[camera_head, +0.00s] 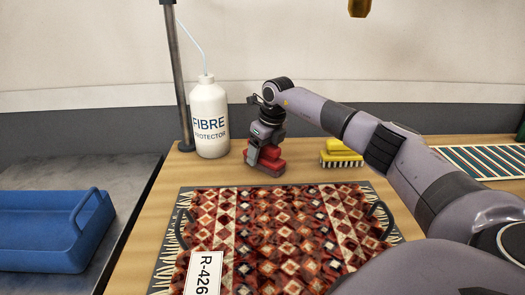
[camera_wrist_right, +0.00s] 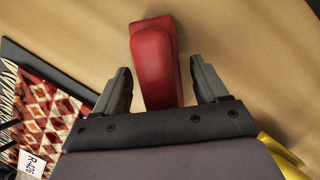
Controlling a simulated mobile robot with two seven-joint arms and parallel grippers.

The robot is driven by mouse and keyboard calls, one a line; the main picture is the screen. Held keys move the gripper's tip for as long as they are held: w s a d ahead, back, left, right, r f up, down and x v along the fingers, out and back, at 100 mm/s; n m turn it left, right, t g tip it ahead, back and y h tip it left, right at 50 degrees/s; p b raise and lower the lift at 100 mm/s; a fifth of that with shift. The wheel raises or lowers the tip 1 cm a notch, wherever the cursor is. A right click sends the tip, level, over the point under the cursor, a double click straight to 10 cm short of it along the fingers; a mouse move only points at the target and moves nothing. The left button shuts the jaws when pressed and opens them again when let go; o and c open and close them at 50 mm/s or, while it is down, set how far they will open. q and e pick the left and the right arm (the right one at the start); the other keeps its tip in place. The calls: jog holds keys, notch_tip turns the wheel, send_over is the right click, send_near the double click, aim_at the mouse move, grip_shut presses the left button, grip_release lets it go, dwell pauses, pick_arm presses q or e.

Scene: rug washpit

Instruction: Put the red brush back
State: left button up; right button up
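The red brush (camera_head: 268,168) stands on the wooden table behind the rug, to the right of the white bottle. My right gripper (camera_head: 266,146) is above it, pointing down, and hides part of its top. In the right wrist view the red brush (camera_wrist_right: 155,60) lies between the two fingers of my right gripper (camera_wrist_right: 160,72). The fingers are apart, one on each side, with a visible gap to the brush. My left gripper is not in view.
A white fibre protector bottle (camera_head: 209,118) stands by a metal post (camera_head: 178,75). A yellow brush (camera_head: 342,153) is right of the red one. A patterned rug (camera_head: 280,225) labelled R-426 lies in front. A blue tray (camera_head: 40,245) is left; a teal striped item (camera_head: 485,160) is right.

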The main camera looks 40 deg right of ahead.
jog(key=v, duration=1.2)
jog(key=shift+r, duration=0.15)
dwell(0.3)
